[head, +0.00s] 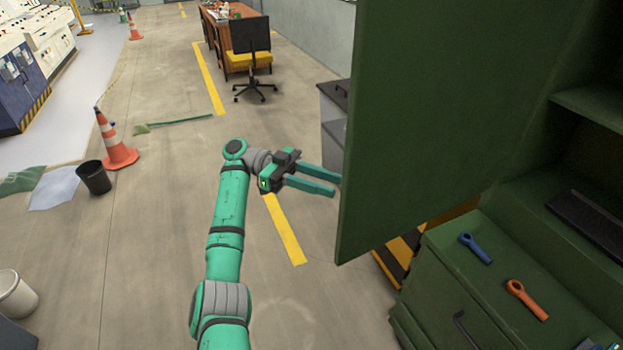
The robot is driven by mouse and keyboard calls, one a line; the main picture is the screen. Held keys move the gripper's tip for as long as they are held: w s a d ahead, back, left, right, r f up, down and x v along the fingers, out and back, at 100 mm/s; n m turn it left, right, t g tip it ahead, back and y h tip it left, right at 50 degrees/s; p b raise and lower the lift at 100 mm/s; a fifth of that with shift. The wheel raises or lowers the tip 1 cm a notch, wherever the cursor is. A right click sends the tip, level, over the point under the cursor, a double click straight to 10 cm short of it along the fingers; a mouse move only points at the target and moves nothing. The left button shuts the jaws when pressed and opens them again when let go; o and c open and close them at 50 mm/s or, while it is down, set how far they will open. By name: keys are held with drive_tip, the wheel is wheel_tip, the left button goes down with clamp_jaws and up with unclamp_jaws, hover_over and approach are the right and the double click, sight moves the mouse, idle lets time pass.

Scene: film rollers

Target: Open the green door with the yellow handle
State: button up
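The green door (448,110) stands swung open in the head view, its wide face toward me and its free edge at the left. The cabinet interior with green shelves (590,100) shows to its right. No yellow handle shows in this view; the far side of the door is hidden. My gripper (337,184) is open, its two teal fingers pointing right. They are just left of the door's free edge, and I see nothing between them. I cannot tell whether a fingertip touches the door.
A green drawer unit (445,262) with a blue wrench (475,248) and an orange wrench (526,299) on top stands at the lower right. A grey cabinet (333,125) is behind the door. A traffic cone (116,140) and black bin (94,178) stand left. Floor around my arm is clear.

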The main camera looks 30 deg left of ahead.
drive_tip(key=shift+a, duration=2.05)
drive_tip(key=shift+s, duration=0.1)
drive_tip(key=shift+a, duration=0.1)
